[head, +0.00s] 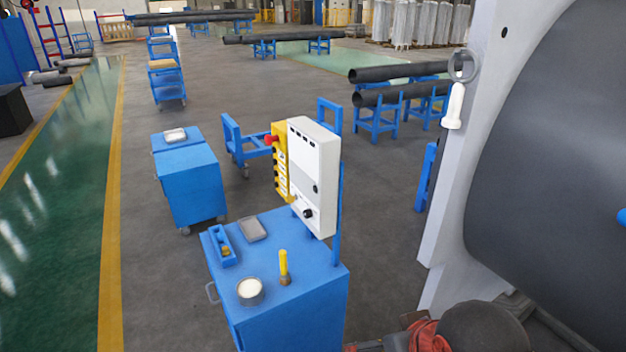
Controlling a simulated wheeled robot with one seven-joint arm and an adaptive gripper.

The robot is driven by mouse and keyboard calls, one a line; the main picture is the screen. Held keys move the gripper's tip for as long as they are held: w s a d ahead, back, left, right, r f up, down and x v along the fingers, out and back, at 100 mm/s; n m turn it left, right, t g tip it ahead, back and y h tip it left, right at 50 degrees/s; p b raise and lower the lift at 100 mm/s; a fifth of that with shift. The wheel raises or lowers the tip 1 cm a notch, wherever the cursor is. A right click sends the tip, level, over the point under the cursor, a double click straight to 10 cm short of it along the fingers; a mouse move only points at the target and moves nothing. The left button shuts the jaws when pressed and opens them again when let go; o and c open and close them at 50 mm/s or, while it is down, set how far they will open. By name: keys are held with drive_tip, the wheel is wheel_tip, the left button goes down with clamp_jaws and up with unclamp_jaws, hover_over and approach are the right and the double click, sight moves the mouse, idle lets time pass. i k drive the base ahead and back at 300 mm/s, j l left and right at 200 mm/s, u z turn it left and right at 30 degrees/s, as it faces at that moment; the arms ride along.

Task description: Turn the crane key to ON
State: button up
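A pale grey control box (314,175) stands upright at the back edge of a blue cart, in the middle of the head view. Its front has a row of small dark marks at the top, a small dark spot (315,188) at mid-height and a round black knob (308,213) near the bottom. The knob may be the crane key; its ON/OFF position is too small to read. A yellow button panel (280,162) with a red mushroom button (270,140) is on the box's left side. My gripper is not in view.
The blue cart (290,320) carries a tin (250,291), a yellow-handled brush (284,268) and a small tray (253,229). A large grey flanged shell (555,160) fills the right side. Another blue cart (190,180) stands behind left. The floor between the left cart and green lane is clear.

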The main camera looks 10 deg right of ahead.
sight(291, 198)
drive_tip(key=i+j, duration=0.1)
drive_tip(key=j, duration=0.35)
drive_tip(key=i+j, duration=0.1)
drive_tip(key=j, duration=0.35)
drive_tip(key=i+j, duration=0.1)
drive_tip(key=j, duration=0.3)
drive_tip(key=i+j, duration=0.1)
drive_tip(key=j, duration=0.35)
